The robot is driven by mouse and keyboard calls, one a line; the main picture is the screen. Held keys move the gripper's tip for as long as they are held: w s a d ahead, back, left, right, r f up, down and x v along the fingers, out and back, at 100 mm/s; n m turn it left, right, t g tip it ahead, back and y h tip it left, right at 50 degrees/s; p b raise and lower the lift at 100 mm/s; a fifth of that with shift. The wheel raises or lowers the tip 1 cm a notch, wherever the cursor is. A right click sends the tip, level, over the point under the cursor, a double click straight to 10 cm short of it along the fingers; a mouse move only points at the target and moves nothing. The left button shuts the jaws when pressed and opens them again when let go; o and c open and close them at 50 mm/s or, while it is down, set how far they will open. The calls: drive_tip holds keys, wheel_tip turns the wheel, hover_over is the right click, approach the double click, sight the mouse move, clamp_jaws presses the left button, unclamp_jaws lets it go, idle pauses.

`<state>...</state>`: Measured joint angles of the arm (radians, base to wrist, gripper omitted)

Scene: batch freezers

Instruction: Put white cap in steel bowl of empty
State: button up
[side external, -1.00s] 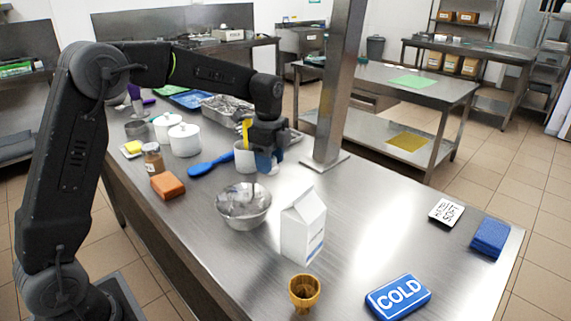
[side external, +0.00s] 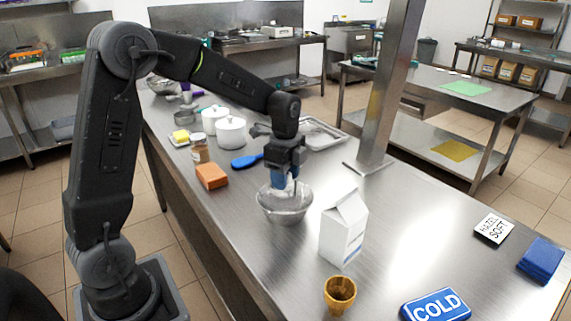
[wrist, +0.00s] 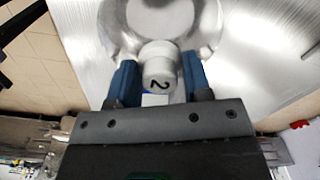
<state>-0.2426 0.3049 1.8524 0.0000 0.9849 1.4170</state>
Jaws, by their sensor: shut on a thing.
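The white cap (wrist: 158,62), with a dark "2" on its face, sits between the two blue fingers of my gripper (wrist: 156,78) in the wrist view. The fingers are shut on its sides. In the side view my gripper (side external: 285,185) is directly over the steel bowl (side external: 284,214), with the fingertips at about rim height. The cap is mostly hidden there by the fingers. The bowl's shiny inside (wrist: 185,15) shows past the cap in the wrist view. I cannot tell whether the cap touches the bowl.
A white carton (side external: 342,232) stands close to the bowl's right. An orange block (side external: 211,176) and white pots (side external: 230,133) are left. A steel post (side external: 384,90) rises behind.

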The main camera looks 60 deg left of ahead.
drive_tip(key=shift+f, duration=2.45)
drive_tip(key=o, duration=1)
drive_tip(key=shift+r, duration=3.5)
